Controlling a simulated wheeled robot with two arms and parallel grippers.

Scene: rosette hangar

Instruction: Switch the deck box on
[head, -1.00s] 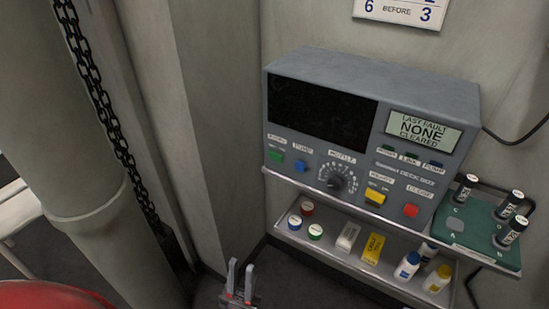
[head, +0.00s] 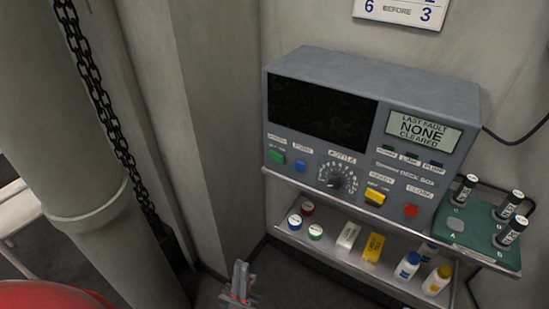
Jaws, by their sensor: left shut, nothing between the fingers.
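The grey deck box (head: 375,75) stands on a shelf against the wall. Its large screen (head: 322,112) is dark, and a small display (head: 424,130) reads "LAST FAULT NONE CLEARED". Its front has a green button (head: 276,156) at the left, a blue button (head: 299,165), a dark dial (head: 336,182), a yellow switch (head: 375,196) and a red button (head: 411,210). My left gripper (head: 240,268) is shut and empty, at the bottom of the view, below and left of the box, apart from it. My right gripper is not in view.
A lower shelf holds small jars, a white block (head: 348,236), a yellow box (head: 373,247) and bottles (head: 407,265). A green tray (head: 482,243) with dark cylinders is at the right. A thick pipe (head: 85,150) and a chain (head: 100,95) stand at the left.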

